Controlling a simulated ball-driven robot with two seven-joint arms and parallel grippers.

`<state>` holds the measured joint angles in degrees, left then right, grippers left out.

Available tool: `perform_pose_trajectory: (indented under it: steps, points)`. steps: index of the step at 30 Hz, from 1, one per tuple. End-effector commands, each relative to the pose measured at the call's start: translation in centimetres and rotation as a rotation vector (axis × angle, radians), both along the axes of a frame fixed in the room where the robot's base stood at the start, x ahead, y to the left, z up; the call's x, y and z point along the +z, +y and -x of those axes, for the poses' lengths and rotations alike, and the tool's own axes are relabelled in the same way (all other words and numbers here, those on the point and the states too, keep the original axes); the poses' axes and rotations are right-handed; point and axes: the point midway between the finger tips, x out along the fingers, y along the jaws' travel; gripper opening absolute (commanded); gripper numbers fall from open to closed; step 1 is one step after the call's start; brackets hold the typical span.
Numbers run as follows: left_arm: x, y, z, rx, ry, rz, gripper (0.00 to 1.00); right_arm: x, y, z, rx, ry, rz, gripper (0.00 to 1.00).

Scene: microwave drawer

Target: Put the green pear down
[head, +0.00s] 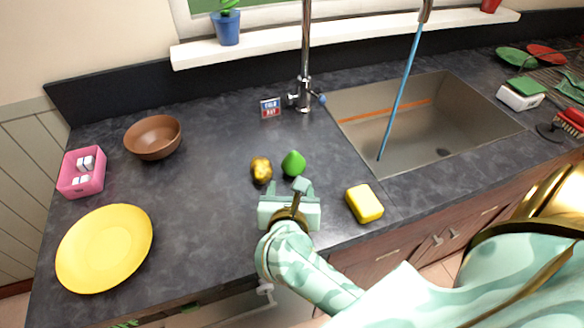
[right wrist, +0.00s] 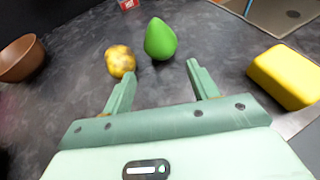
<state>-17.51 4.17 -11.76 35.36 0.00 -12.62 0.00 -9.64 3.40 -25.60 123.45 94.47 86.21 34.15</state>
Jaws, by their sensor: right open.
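The green pear (head: 293,163) stands upright on the dark countertop near the middle of the head view. It also shows in the right wrist view (right wrist: 160,40), beyond the fingertips. My right gripper (head: 300,187) is open just in front of the pear. In the right wrist view its two fingers (right wrist: 158,76) are spread with nothing between them, and the pear is apart from them. My left gripper is not in view.
A spotted yellow-brown fruit (head: 261,169) sits just left of the pear. A yellow sponge (head: 364,203) lies to the right, before the sink (head: 440,110). A brown bowl (head: 153,137), pink box (head: 72,187) and yellow plate (head: 105,248) stand left. The counter between is clear.

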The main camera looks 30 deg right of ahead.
Motion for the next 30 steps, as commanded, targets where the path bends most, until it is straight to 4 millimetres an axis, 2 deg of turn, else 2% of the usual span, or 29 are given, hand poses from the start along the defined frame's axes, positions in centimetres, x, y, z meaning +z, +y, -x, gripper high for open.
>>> perform_pose_trajectory:
  steps: [1,3,11,18,27,28,30]
  points:
    - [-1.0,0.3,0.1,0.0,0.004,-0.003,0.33,-1.0,-0.7,-1.0,-0.001,0.0,0.004,0.59]
    - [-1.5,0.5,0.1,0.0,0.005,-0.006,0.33,-1.5,-1.4,-2.0,-0.001,0.001,0.003,0.59]
    - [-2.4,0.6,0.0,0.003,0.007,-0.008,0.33,-2.2,-2.8,-3.8,0.0,0.002,0.001,0.59]
    - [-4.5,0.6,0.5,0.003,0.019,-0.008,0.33,-3.8,-5.0,-6.6,0.001,0.003,0.003,0.59]
    - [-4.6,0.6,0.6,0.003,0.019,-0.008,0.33,-3.7,-5.4,-7.2,0.0,0.001,0.0,0.59]
    - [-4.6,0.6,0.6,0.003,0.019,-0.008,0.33,-3.7,-5.4,-7.2,0.0,0.001,0.0,0.56]
    - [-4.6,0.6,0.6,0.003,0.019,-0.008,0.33,-3.7,-5.4,-7.2,0.001,0.002,0.001,0.37]
